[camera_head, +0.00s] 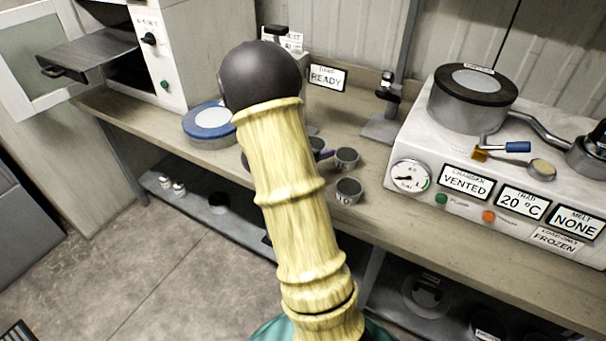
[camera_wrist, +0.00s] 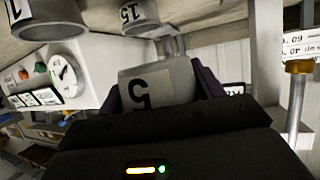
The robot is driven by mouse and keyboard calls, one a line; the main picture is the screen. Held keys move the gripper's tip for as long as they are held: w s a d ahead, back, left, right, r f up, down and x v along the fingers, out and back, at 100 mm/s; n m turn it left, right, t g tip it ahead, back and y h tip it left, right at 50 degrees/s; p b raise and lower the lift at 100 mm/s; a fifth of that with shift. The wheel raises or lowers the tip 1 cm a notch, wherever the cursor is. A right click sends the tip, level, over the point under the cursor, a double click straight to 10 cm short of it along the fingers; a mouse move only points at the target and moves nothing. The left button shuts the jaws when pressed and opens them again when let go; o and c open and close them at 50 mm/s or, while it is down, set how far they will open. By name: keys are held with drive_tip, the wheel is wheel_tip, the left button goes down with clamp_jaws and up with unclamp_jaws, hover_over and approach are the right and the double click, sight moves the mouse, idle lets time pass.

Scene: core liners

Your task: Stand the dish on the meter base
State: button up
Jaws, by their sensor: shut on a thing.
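In the head view my arm hides most of my gripper; only a bit of purple finger (camera_head: 322,154) shows right of the arm. The dish's underside and any contact below it are hidden. A meter with a READY sign (camera_head: 326,77) stands at the back of the bench, partly behind my arm. I cannot tell which part is its base.
A blue-rimmed round unit (camera_head: 210,120) is left. A small stand (camera_head: 383,122) and the white chamber unit (camera_head: 470,160) are right.

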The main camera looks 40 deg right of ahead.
drive_tip(key=shift+w, duration=0.1)
drive_tip(key=shift+r, duration=0.1)
drive_tip(key=shift+f+b, duration=0.3)
drive_tip(key=shift+f, duration=2.25)
drive_tip(key=shift+f, duration=2.3)
drive_tip(key=shift+f, duration=0.15)
drive_tip(key=o, duration=1.1)
